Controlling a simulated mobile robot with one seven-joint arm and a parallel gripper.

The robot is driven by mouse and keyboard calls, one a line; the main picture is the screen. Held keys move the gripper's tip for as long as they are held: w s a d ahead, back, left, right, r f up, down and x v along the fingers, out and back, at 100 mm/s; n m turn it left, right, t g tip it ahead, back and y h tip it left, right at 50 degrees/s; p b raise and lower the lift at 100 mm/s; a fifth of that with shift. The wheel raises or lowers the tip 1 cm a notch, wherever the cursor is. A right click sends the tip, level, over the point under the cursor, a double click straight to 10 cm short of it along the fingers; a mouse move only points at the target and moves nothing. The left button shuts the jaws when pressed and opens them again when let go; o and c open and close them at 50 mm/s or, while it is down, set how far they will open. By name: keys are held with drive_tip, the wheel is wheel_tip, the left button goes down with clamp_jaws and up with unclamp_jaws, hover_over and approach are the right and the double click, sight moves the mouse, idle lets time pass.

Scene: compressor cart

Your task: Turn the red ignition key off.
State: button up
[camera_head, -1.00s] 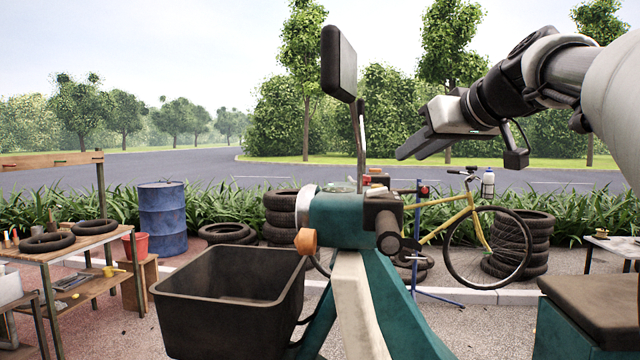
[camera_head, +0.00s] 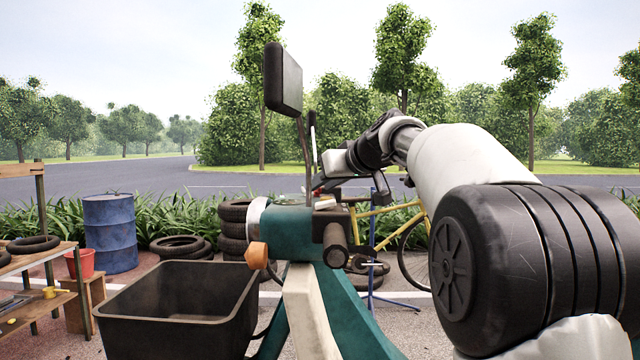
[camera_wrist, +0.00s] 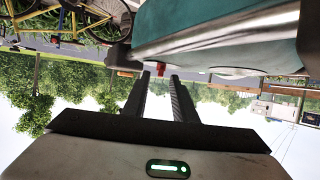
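A small red piece, likely the ignition key (camera_wrist: 160,67), shows in the wrist view at the edge of the teal cart body (camera_wrist: 210,48). It appears between my fingertips, or just beyond them; I cannot tell if they touch it. My gripper (camera_wrist: 159,78) is open, with a clear gap between its two dark fingers.
A dark mirror (camera_head: 284,80) on a thin stem rises just left of my gripper. A black bin (camera_head: 180,305) and an orange knob (camera_head: 257,255) are at the front left. A yellow bicycle (camera_head: 392,215) and stacked tyres (camera_head: 233,228) stand behind.

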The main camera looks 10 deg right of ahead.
drive_tip(key=shift+w+a+f, duration=0.15)
drive_tip(key=shift+w+f, duration=0.05)
drive_tip(key=shift+w, duration=0.25)
clamp_jaws()
